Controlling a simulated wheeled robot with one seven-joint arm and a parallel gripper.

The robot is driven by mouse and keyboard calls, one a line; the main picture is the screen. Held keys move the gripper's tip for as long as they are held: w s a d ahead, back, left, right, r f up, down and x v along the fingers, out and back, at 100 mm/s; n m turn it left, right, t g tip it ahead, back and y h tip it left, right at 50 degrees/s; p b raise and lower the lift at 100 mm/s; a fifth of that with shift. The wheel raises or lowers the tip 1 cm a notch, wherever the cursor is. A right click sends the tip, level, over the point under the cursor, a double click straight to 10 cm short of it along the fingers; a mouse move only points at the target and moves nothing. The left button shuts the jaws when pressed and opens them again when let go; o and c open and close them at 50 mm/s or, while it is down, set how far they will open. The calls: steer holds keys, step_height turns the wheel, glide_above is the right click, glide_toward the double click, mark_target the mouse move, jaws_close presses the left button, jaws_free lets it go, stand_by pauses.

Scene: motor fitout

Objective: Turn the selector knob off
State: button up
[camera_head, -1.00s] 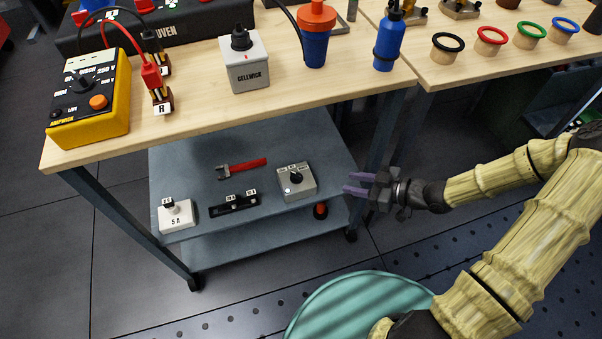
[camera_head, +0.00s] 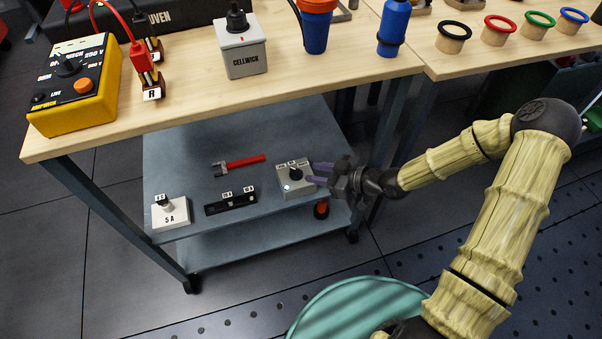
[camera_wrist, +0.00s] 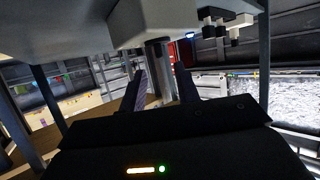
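A grey box (camera_head: 297,188) with a black selector knob (camera_head: 295,173) on top and small white labels stands on the upper shelf of the blue-grey cart, near its right edge. My gripper (camera_head: 318,173) is just right of the box, its two purple fingers pointing left at it. The wrist view also shows the gripper (camera_wrist: 164,88) open. I cannot tell whether a fingertip touches the box. The knob's exact pointing direction is too small to read.
A white 5 A switch box (camera_head: 170,213), a black terminal strip (camera_head: 231,202) and a red-handled wrench (camera_head: 240,161) share the shelf. The wooden bench top (camera_head: 190,85) overhangs it, carrying a yellow meter (camera_head: 78,85) and a Cellwick box (camera_head: 241,50). A table leg (camera_head: 388,125) stands behind my gripper.

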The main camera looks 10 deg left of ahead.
mark_target(297, 170)
steer(key=b+x, duration=0.1)
steer(key=x, duration=0.5)
steer(key=shift+r+b, duration=0.1)
steer(key=shift+b, duration=0.2)
steer(key=shift+d, duration=0.1)
jaws_close()
